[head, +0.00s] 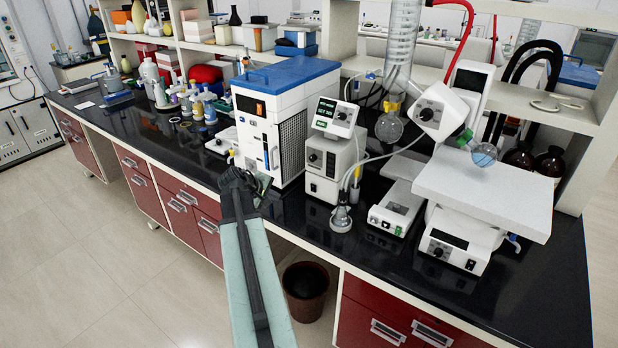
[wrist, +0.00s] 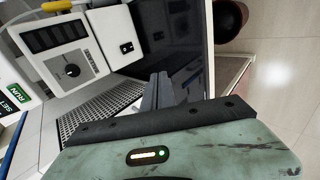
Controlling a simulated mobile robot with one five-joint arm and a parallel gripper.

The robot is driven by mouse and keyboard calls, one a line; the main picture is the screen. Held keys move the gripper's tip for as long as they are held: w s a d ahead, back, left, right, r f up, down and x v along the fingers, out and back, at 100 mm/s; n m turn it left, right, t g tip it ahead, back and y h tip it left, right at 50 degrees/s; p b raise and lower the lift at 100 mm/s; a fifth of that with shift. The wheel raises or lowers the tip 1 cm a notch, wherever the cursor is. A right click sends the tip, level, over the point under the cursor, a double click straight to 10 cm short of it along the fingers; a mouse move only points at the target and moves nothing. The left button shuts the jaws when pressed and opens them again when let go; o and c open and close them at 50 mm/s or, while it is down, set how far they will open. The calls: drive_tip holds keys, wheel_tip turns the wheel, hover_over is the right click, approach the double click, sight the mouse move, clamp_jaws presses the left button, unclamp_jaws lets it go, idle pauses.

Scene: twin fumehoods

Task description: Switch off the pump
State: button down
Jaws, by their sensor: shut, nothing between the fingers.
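The pump (head: 322,188) is a white box unit with a dark dial on its front and a tilted controller with a green-lit display (head: 325,109) on top. In the wrist view the pump's front (wrist: 95,62) shows the dial (wrist: 72,70) and a small black switch (wrist: 126,47); its setting is too small to tell. My gripper (head: 256,184) is shut and empty, in front of the blue-topped unit and left of the pump. In the wrist view the closed fingertips (wrist: 160,82) are apart from the switch.
The blue-topped white unit (head: 258,150) stands left of the pump. A small flask (head: 341,218) stands at the pump's front right. A rotary evaporator with a white bath (head: 455,245) is farther right. A dark bin (head: 306,290) stands on the floor below the black bench edge.

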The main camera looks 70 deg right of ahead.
sight(313, 187)
drive_tip(key=shift+g, duration=0.4)
drive_tip(key=s+d, duration=0.1)
drive_tip(key=s+d+r, duration=0.1)
drive_tip(key=s, duration=0.1)
drive_tip(key=s+d, duration=0.1)
drive_tip(key=shift+s+d+r, duration=0.2)
drive_tip(key=shift+d+r, duration=0.1)
drive_tip(key=shift+r, duration=0.05)
drive_tip(key=shift+f, duration=0.1)
drive_tip(key=b+x, duration=0.6)
drive_tip(key=x, duration=0.3)
drive_tip(key=shift+w+d+f+b, duration=0.1)
drive_tip(key=shift+d+f+b, duration=0.2)
drive_tip(key=shift+b, duration=0.1)
drive_tip(key=d, duration=0.2)
drive_tip(key=s+d, duration=0.1)
drive_tip(key=shift+d+r+p, duration=0.25)
drive_tip(key=shift+r+p, duration=0.15)
drive_tip(key=shift+s+d, duration=0.1)
drive_tip(key=shift+d, duration=0.25)
